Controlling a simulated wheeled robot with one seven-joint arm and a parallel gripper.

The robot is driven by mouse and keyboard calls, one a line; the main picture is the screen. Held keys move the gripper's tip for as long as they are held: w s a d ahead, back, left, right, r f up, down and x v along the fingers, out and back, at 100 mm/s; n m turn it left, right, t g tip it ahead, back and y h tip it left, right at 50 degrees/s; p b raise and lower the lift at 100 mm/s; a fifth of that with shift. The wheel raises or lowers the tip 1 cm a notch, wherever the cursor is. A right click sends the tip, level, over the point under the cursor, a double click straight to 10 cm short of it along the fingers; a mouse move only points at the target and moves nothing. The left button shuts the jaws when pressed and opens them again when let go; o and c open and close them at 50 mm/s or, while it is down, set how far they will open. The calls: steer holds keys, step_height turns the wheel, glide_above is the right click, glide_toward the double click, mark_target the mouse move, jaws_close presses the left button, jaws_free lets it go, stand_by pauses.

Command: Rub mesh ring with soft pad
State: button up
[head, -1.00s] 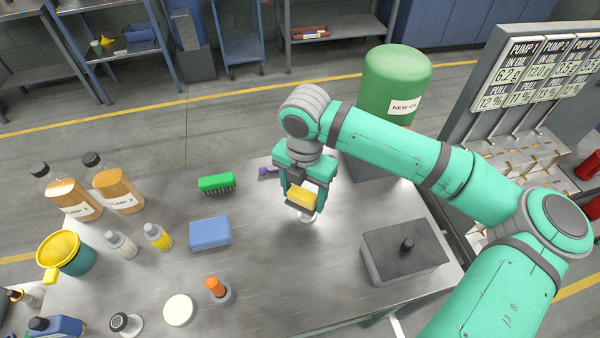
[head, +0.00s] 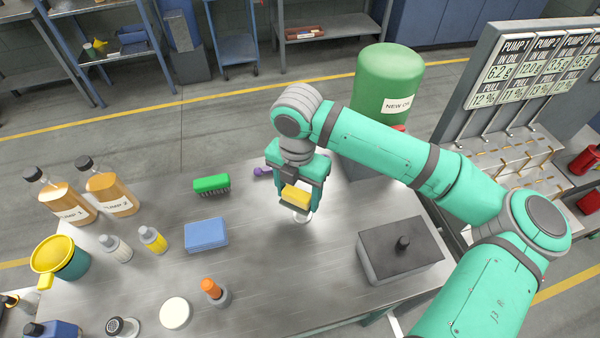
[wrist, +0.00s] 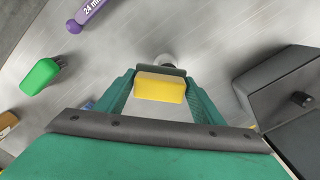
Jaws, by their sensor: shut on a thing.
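My gripper (head: 296,200) is shut on a yellow pad with a tan layer (head: 297,194). It hangs low over the middle of the metal table (head: 270,270). The pad also shows between the fingers in the wrist view (wrist: 160,90). A small pale, round-edged piece (head: 302,216) shows just under the pad and is mostly hidden; it may be the mesh ring. A grey rounded part of it shows beyond the fingertips in the wrist view (wrist: 164,60). I cannot tell whether the pad touches it.
A blue pad (head: 206,235), a green brush (head: 212,184) and a purple tool (head: 263,171) lie left of my gripper. Bottles, a yellow-rimmed cup (head: 60,257) and a white disc (head: 175,312) stand farther left and front. A dark lidded box (head: 400,250) stands right.

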step_height(320, 180, up, 4)
steer(key=shift+s+d+r, duration=0.1)
steer(key=shift+s+d, duration=0.05)
steer(key=shift+w+r, duration=0.2)
steer(key=shift+r, duration=1.55)
steer(key=shift+s+d+r, duration=0.1)
steer(key=shift+r, duration=0.1)
